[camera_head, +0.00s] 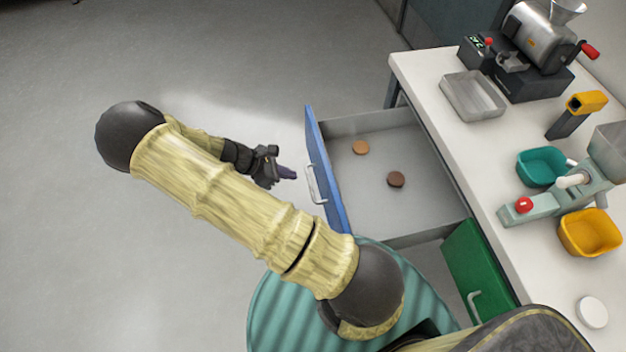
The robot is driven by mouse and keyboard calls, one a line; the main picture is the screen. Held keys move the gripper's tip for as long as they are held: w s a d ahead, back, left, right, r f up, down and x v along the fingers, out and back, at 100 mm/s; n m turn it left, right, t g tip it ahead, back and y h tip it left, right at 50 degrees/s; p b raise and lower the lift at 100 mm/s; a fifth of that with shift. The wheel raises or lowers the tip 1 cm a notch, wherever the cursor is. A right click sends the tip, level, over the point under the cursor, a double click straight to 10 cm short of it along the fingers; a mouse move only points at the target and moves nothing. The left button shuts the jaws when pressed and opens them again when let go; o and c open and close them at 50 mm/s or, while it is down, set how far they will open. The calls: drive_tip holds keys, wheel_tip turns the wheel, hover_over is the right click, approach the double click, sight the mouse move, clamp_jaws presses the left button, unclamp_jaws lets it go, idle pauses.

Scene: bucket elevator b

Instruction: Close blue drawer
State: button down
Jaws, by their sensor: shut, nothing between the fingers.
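The blue drawer (327,170) is pulled out from under the white counter. Its blue front faces left, with a pale bar handle (315,184) on it. Inside lie a tan disc (360,147) and a dark brown disc (396,179). My gripper (291,173) is to the left of the drawer front, close to the handle, with its purple fingertips shut and empty and pointing at the handle. A small gap seems to show between the fingertips and the handle.
A green drawer front (476,271) with a handle is below the blue drawer in the picture. The white counter (430,95) holds a metal tray (472,95), a grinder-like machine (540,38), a teal bin (543,166) and a yellow bin (590,232). Grey floor (60,230) at left is clear.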

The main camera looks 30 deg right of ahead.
sight(323, 184)
drive_tip(key=x, duration=1)
drive_tip(key=shift+p, duration=0.4)
drive_tip(key=shift+d, duration=0.1)
